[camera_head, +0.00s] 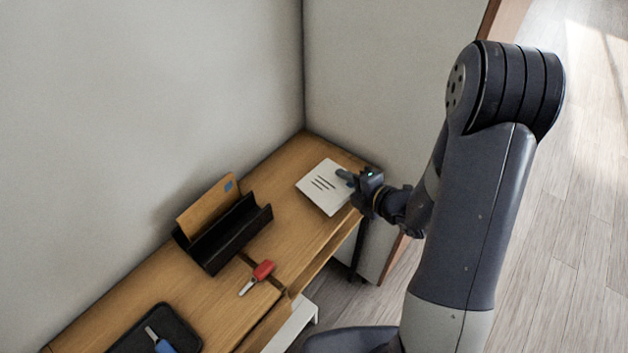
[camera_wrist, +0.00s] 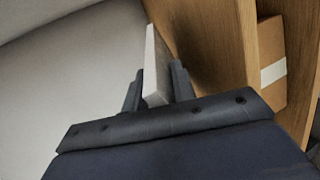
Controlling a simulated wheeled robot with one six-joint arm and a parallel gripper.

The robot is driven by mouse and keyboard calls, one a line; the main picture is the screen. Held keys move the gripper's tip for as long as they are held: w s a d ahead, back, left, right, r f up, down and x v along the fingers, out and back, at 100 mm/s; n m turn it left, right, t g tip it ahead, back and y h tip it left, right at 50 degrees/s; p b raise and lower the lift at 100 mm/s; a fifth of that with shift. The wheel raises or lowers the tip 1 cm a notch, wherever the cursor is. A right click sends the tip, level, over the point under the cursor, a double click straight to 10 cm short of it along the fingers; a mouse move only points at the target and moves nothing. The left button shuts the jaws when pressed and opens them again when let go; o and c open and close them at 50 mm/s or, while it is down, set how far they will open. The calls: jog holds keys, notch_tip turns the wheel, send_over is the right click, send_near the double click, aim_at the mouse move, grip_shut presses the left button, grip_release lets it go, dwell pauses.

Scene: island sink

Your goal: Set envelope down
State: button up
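A white envelope (camera_head: 321,190) with dark lines on its face is at the far right corner of the desk, face up. My gripper (camera_head: 345,177) is at its right edge. In the wrist view the envelope (camera_wrist: 156,65) shows nearly edge-on between the two fingers of my gripper (camera_wrist: 155,88), which look closed on it. It is flat or nearly flat over the wooden top; I cannot tell whether it touches it. A second, tan envelope (camera_head: 205,205) with a blue mark stands tilted in a black holder (camera_head: 235,236), apart from my gripper.
The wooden desk (camera_head: 292,232) runs along the wall. A red-and-silver tool (camera_head: 262,271) lies near its front edge, and a dark tray (camera_head: 185,324) holds a blue-handled item (camera_head: 160,343). A wall closes the far end. A cardboard box (camera_wrist: 270,80) shows below the desk edge.

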jog(key=shift+r, duration=0.1)
jog(key=r+p, duration=0.2)
jog(key=s+d+r+p, duration=0.1)
jog(key=r+p, duration=0.1)
jog(key=s+d+r+p, duration=0.1)
jog(key=r+p, duration=0.1)
jog(key=r, duration=0.1)
jog(key=shift+s+r+p, duration=0.1)
jog(key=shift+p, duration=0.25)
jog(key=shift+f, duration=0.2)
jog(key=shift+a, duration=0.1)
